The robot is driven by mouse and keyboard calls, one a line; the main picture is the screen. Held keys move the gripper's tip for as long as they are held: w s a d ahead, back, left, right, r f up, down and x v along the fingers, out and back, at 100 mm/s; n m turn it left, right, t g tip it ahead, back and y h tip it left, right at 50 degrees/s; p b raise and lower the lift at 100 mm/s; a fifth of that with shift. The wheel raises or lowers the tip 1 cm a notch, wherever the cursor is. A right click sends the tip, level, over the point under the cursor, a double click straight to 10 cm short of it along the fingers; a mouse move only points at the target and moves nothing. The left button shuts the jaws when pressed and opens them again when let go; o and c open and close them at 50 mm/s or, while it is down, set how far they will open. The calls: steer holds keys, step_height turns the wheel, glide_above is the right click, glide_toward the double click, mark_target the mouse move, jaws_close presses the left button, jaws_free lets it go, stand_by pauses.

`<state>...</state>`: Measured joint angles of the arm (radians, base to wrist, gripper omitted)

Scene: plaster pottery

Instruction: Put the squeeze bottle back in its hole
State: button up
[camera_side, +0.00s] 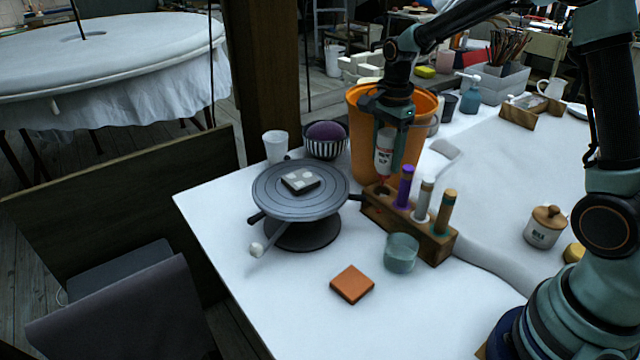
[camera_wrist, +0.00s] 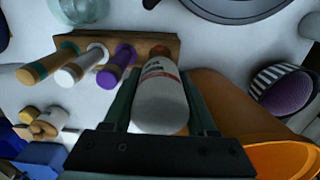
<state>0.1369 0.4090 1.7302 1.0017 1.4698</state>
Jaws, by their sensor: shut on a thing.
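The white squeeze bottle (camera_side: 383,158) with dark and red print hangs nozzle down between the fingers of my gripper (camera_side: 388,150). My gripper is shut on it. In the wrist view the bottle (camera_wrist: 160,92) lies between the fingers, pointing at the free end of the wooden rack (camera_wrist: 85,43). In the side view the rack (camera_side: 440,246) holds purple, white and green-brown bottles in a row. The red nozzle is at the dark hole (camera_side: 378,190) at the rack's far left end. I cannot tell whether the tip is inside it.
An orange bucket (camera_side: 360,130) stands close behind the bottle. A grey turntable (camera_side: 300,186) with a small tile is left of the rack. A glass cup (camera_side: 401,253) stands in front of it. A terracotta tile (camera_side: 352,284) lies on the clear front table.

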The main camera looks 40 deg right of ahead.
mark_target(389, 132)
steer(key=shift+f, duration=2.25)
steer(key=shift+f, duration=0.8)
steer(key=o, duration=0.8)
step_height(389, 132, up, 11)
steer(key=shift+r, duration=0.1)
steer(key=shift+s+r, duration=0.1)
steer(key=shift+r, duration=0.45)
steer(key=s+a+r+n+t, duration=0.2)
steer(key=s+a+n, duration=0.1)
steer(key=s+n, duration=0.4)
steer(key=s+a+r+n+t, duration=0.3)
steer(key=s+n, duration=0.4)
steer(key=n, duration=0.4)
steer(key=shift+r+t, duration=0.15)
steer(key=shift+t, duration=0.15)
